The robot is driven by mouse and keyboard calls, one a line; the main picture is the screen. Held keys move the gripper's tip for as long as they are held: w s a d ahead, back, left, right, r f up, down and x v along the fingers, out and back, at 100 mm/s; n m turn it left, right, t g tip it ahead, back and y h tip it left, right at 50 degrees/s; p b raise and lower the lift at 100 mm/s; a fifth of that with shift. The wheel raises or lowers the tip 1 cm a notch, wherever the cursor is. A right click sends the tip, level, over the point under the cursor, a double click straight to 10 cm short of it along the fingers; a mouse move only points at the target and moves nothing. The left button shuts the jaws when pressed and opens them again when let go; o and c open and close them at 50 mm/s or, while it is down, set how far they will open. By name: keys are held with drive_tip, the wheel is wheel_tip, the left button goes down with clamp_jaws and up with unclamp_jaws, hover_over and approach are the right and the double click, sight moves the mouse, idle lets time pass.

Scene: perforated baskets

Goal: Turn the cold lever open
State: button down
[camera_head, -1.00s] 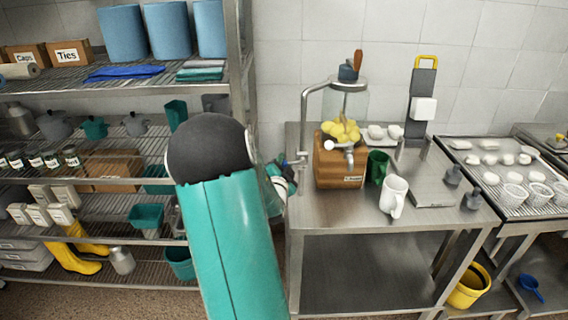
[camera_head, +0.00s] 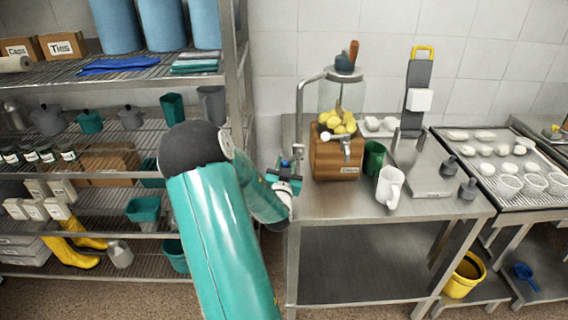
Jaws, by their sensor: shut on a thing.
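A tall metal tap (camera_head: 300,112) with a curved spout stands at the left edge of the steel table. The cold lever is a small metal part low on the tap's post (camera_head: 299,152); its outline is mostly hidden by my gripper and its exact angle cannot be made out. My gripper (camera_head: 295,163), dark with blue parts, is at the tap's base, shut on the lever. My teal arm rises from the bottom of the view and bends down toward it.
A lemon dispenser (camera_head: 338,152) stands right of the tap, with a green cup (camera_head: 374,158) and a white mug (camera_head: 390,187) beside it. A wire shelf (camera_head: 110,78) fills the left. The table's front (camera_head: 350,213) is clear.

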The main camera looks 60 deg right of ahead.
drive_tip(key=shift+r, duration=0.15)
idle(0.3)
drive_tip(key=c, duration=1.2)
unclamp_jaws()
drive_tip(key=shift+o, duration=0.2)
drive_tip(key=v, duration=1.3)
drive_tip(key=shift+s+a, duration=0.15)
drive_tip(key=shift+a, duration=0.2)
